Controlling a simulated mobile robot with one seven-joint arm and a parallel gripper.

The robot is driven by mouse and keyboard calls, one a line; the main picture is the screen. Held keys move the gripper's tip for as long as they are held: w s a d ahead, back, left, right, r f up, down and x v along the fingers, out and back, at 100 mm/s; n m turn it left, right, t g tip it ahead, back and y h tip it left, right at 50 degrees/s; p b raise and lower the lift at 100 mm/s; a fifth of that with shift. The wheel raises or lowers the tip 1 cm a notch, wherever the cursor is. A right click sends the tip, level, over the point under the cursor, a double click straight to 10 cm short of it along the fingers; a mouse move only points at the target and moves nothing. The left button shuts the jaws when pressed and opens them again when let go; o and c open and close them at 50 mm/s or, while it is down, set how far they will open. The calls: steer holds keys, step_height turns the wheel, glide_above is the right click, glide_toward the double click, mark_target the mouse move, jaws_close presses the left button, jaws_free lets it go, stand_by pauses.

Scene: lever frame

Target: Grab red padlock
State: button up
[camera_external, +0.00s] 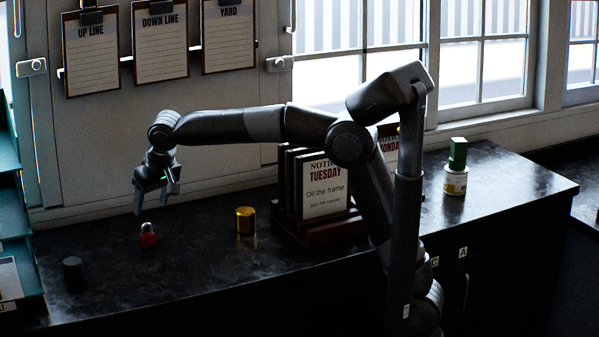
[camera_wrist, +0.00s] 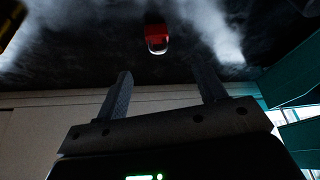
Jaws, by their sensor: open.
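The red padlock (camera_external: 148,240) with a silver shackle stands on the dark counter (camera_external: 200,275), toward its left part. In the wrist view the padlock (camera_wrist: 158,36) is at the top middle, beyond the fingertips and between their lines. My gripper (camera_external: 150,203) is open and empty, pointing down above the padlock and apart from it. Both fingers of my gripper (camera_wrist: 163,80) show in the wrist view with a wide gap between them.
A black cylinder (camera_external: 73,271) stands left of the padlock, and a gold can (camera_external: 245,221) stands to its right. A notice rack (camera_external: 320,225) is farther right. Teal shelving (camera_external: 15,220) borders the left end. The wall with clipboards (camera_external: 160,45) is behind.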

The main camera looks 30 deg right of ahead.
mark_target(146, 234)
steer(key=x, duration=1)
steer(key=shift+w+d+f, duration=0.1)
steer(key=shift+w+f, duration=0.15)
steer(key=shift+f, duration=0.1)
steer(key=shift+c, duration=0.3)
steer(key=c, duration=1.1)
